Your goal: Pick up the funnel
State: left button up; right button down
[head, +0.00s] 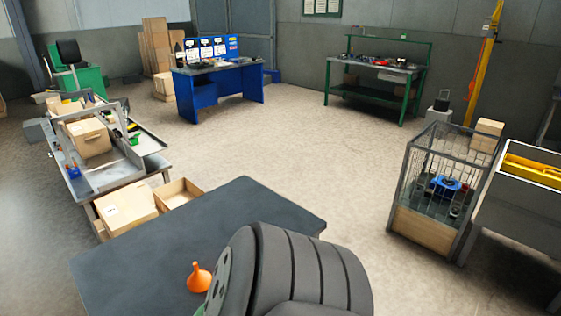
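An orange funnel (199,278) stands on the dark grey table (250,205) close in front of me, with its narrow spout pointing up and its wide end down. It is near the bottom edge of the head view, left of the middle. Neither my left nor my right gripper shows in this view. A large dark ribbed shape, which may be part of my own arm, covers the table's right front part, just right of the funnel.
Left of the table are cardboard boxes (127,207) and a cluttered workbench (110,175). A wire cage cart (405,190) and a grey stand with a yellow item (535,166) are on the right. Blue (220,90) and green (375,93) benches stand behind. The middle floor is clear.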

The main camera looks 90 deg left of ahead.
aim_at(199, 282)
jog(key=u, duration=3.45)
jog(key=l+u, duration=0.3)
jog(key=l, duration=1.7)
jog(key=i, duration=0.1)
